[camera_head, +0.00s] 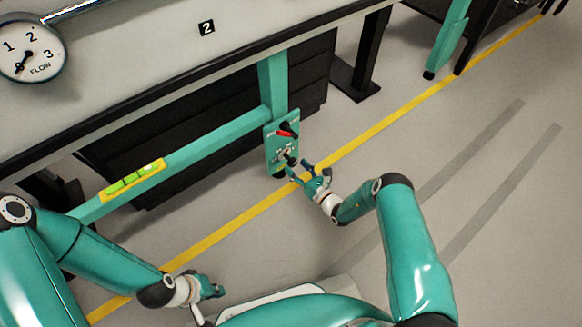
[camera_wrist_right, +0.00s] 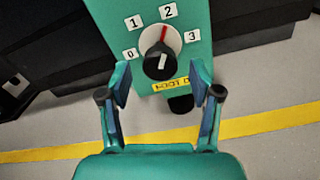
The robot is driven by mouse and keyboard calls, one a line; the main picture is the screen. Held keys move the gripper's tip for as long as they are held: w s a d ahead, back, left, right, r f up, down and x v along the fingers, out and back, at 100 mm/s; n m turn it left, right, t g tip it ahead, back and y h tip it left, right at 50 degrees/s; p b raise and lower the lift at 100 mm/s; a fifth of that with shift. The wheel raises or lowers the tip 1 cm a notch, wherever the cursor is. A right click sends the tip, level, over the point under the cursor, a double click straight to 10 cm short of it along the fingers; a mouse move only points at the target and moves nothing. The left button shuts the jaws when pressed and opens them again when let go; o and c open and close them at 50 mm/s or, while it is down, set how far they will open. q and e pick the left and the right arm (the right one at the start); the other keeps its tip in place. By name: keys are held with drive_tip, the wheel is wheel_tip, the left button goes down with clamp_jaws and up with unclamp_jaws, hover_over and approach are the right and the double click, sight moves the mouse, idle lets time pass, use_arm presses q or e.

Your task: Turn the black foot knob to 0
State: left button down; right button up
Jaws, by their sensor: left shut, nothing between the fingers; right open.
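The black foot knob (camera_wrist_right: 158,62) sits on a pale round plate on a teal panel (camera_wrist_right: 192,45), with labels 0, 1, 2 and 3 around it. A red mark on its upper edge points up towards the 2; a white stripe shows on its face. In the head view the knob (camera_head: 291,160) is low on the panel (camera_head: 272,150), on the table's leg. My right gripper (camera_head: 309,173) is open in front of the knob; in the wrist view its fingers (camera_wrist_right: 160,88) are below and either side of it, apparently not touching. My left gripper (camera_head: 216,291) is shut and empty, low in the view.
A red-and-black handle (camera_head: 287,130) is above the knob on the same panel. A yellow label (camera_wrist_right: 172,85) below the knob is partly hidden by a finger. A teal crossbar (camera_head: 215,135) runs left from the leg. Open floor (camera_head: 480,180) lies to the right.

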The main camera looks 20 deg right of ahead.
drive_tip(key=shift+b+x, duration=0.4)
drive_tip(key=shift+x, duration=1)
